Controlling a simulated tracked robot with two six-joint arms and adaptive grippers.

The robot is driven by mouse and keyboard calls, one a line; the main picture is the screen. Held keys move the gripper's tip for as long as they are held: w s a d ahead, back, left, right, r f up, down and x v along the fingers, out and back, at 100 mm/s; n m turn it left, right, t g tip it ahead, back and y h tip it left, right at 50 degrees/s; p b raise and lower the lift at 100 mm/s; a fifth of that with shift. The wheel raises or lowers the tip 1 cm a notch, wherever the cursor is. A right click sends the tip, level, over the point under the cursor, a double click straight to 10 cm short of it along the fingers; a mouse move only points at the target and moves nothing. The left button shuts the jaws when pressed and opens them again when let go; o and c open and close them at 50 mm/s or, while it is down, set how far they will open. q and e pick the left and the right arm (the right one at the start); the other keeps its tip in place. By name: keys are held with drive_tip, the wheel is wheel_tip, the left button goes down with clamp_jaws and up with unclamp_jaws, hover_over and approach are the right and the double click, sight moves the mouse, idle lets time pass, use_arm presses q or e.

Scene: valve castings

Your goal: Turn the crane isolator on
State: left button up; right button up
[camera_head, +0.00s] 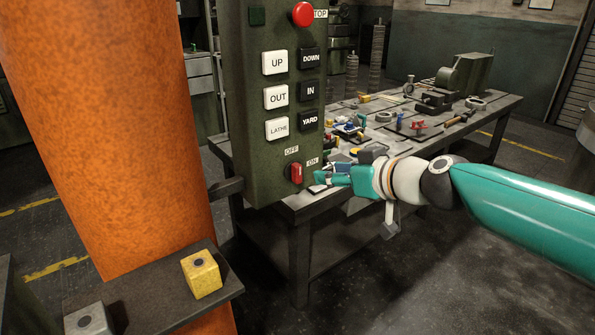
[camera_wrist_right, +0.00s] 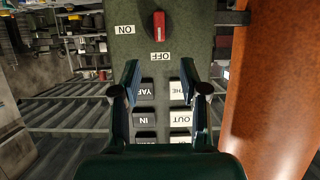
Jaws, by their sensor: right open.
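The crane isolator is a red rotary handle (camera_head: 296,173) low on the green control panel (camera_head: 240,120). The OFF label (camera_head: 291,150) is above it and the ON label (camera_head: 312,161) is to its right. The handle stands upright, in line with OFF. In the right wrist view the red handle (camera_wrist_right: 158,25) is near the top, upside down, with OFF below and ON to the left. My right gripper (camera_head: 318,177) is beside the panel, just right of the handle. Its fingers (camera_wrist_right: 160,64) are open and empty, apart from the handle. My left gripper is not in view.
Above the isolator are several push buttons, such as UP (camera_head: 275,63) and YARD (camera_head: 309,121), and a red stop button (camera_head: 303,14). An orange column (camera_head: 100,120) stands left. A yellow block (camera_head: 201,274) sits on a shelf. A cluttered workbench (camera_head: 490,110) is behind.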

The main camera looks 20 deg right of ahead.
sight(300, 170)
drive_tip(key=x, duration=1.1)
drive_tip(key=shift+w+a+f, duration=0.1)
drive_tip(key=shift+w+f, duration=0.05)
drive_tip(key=shift+c, duration=0.4)
